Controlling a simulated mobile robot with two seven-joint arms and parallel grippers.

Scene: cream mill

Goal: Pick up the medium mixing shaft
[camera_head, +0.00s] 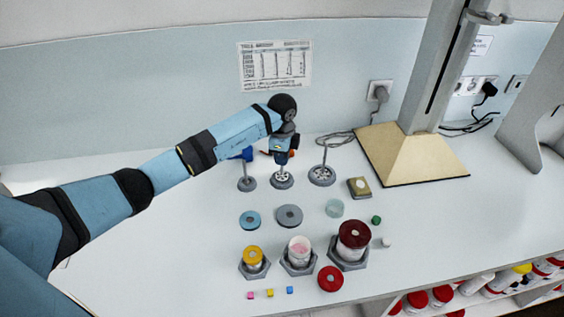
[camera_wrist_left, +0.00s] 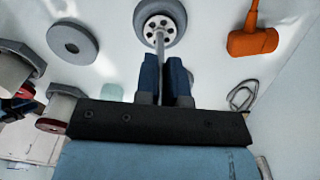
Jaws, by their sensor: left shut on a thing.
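The medium mixing shaft is the middle of three upright shafts in the head view. Its thin rod rises from a spoked disc (camera_head: 282,178) that sits in a round grey holder on the table. My left gripper (camera_head: 282,158) comes down from above with its fingers shut on the upper rod. In the left wrist view, the two blue fingers (camera_wrist_left: 164,78) close around the medium mixing shaft (camera_wrist_left: 160,42), and its spoked disc shows beyond them over the grey holder. My gripper hides the rod's top.
A smaller shaft (camera_head: 246,183) stands close on the left, a larger one (camera_head: 322,173) on the right. An orange mallet (camera_wrist_left: 253,42) lies nearby. Discs (camera_head: 289,215) and jars in hexagonal holders (camera_head: 298,262) fill the front. A tall stand (camera_head: 415,155) is at right.

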